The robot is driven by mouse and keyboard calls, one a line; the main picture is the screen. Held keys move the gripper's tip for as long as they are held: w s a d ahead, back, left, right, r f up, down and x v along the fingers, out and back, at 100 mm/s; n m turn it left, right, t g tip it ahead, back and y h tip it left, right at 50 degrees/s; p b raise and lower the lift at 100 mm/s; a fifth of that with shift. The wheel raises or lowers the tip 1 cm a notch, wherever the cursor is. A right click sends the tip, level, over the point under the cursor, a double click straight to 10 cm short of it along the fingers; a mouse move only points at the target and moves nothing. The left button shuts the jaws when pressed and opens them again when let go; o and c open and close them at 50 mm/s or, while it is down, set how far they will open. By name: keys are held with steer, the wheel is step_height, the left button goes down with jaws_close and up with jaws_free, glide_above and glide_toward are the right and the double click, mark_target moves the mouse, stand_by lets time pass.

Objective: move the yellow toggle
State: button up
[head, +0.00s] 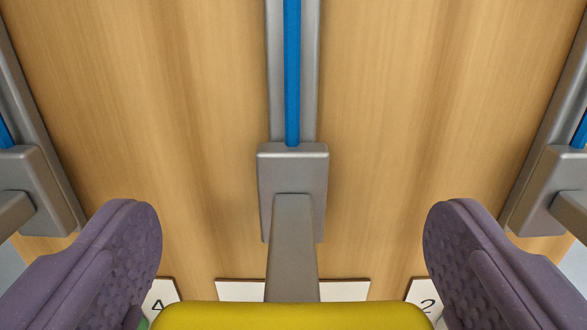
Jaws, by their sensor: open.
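The yellow toggle (290,316) shows at the bottom middle of the head view, cut off by the lower edge. It sits on the end of a grey metal lever (292,250). The lever comes out of a grey block (292,170) on a vertical grey rail with a blue rod (292,70). My gripper (292,235) is open, with one purple textured finger to the left of the toggle and one to the right. A gap shows between the toggle and the upper part of each finger. Any contact lower down is out of frame.
A wooden panel (180,110) stands behind the rail. Similar grey blocks with levers stand at the left (40,190) and right (550,190) edges. White label plates, one marked 4 (160,300) and one marked 2 (428,300), sit low behind the fingers.

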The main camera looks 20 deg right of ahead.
steer(key=shift+w+d, duration=0.2)
steer(key=shift+w, duration=0.25)
steer(key=c, duration=1.4)
step_height(320, 180, up, 35)
steer(key=p, duration=1.9)
steer(key=shift+f+p, duration=0.15)
steer(key=shift+p, duration=0.2)
steer(key=o, duration=1.3)
steer(key=shift+c, duration=0.2)
steer(key=shift+o, duration=0.7)
steer(key=shift+s+a, duration=0.1)
